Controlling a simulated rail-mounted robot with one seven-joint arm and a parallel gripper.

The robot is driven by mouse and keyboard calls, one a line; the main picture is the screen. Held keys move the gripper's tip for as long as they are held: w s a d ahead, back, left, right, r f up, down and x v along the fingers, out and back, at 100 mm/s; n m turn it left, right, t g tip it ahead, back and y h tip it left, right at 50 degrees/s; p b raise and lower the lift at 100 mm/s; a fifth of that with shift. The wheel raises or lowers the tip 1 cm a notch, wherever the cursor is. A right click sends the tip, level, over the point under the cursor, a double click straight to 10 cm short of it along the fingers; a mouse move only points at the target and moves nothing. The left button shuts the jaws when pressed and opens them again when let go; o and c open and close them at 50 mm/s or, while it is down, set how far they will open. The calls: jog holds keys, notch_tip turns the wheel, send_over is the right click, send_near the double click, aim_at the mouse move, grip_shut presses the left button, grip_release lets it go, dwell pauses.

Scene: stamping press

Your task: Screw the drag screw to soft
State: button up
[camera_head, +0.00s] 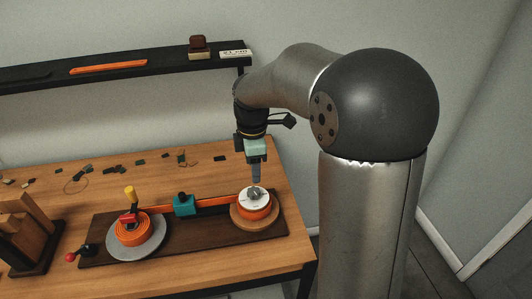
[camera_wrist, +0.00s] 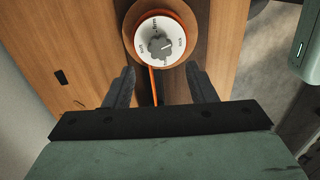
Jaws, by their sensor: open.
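The drag screw is a grey lobed knob (camera_wrist: 160,46) at the centre of a white dial (camera_wrist: 148,29) on an orange-rimmed reel. Small words ring the dial; a light mark shows on the knob's right side, but its exact setting is hard to read. In the head view the knob (camera_head: 254,191) tops the right-hand reel (camera_head: 256,212). My gripper (camera_head: 256,181) points down just above it. In the wrist view my gripper (camera_wrist: 160,76) is open and empty, its two fingers apart, with the knob ahead of the tips.
A dark baseboard (camera_head: 195,235) carries these. A wooden block rack (camera_head: 25,232) stands left; a black shelf (camera_head: 110,71) hangs behind.

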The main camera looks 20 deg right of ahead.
aim_at(253, 191)
jog(key=f+b, duration=0.7)
jog(key=f, duration=0.2)
jog(key=shift+a+f, duration=0.15)
jog(key=shift+a, duration=0.05)
jog(key=shift+r, duration=0.2)
jog(key=c, duration=0.3)
jog(key=shift+w, duration=0.1)
jog(key=c, duration=0.4)
jog(key=n, duration=0.7)
jog(key=shift+d+r, duration=0.1)
jog(key=shift+r, duration=0.05)
jog(key=shift+c, duration=0.3)
jog(key=n, duration=1.4)
jog(key=shift+d+n, duration=0.1)
jog(key=shift+n, duration=0.2)
jog(key=n, duration=0.4)
jog(key=shift+a+f+n, duration=0.2)
jog(key=shift+n, duration=0.1)
jog(key=n, duration=0.2)
jog(key=shift+n, duration=0.3)
jog(key=o, duration=0.8)
jog(key=shift+d, duration=0.1)
jog(key=shift+r, duration=0.1)
